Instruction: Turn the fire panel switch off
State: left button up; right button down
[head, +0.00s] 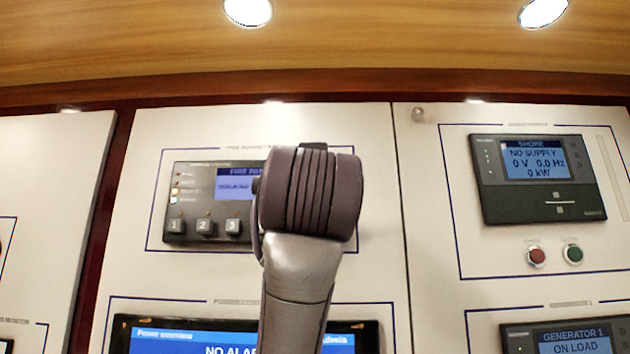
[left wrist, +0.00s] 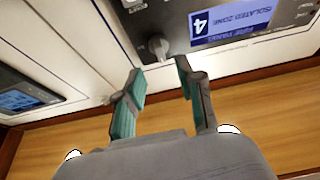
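The fire panel (head: 243,240) is a dark unit with a blue screen and numbered buttons on the white wall in the head view. My arm covers its right part and hides the switch there. In the left wrist view the fire panel (left wrist: 285,45) appears upside down, its screen reading "ISOLATED ZONE 4". A grey rotary switch (left wrist: 160,47) sits beside the screen. My left gripper (left wrist: 158,78) is open, its teal-padded fingers apart. The switch shows beyond and between the fingertips; contact cannot be told. The head view hides these fingers. My right gripper is not in view.
Right of my arm, the shore panel (head: 545,200) has a red button (head: 536,255) and a green button (head: 573,253) below it. A power overview screen (head: 180,338) is below the fire panel. A wooden overhang (head: 380,40) runs above the wall panels.

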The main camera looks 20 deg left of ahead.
pick_arm(q)
jog(key=v, duration=0.4)
jog(key=shift+s+d, duration=0.1)
jog(key=shift+s, duration=0.1)
dwell(0.4)
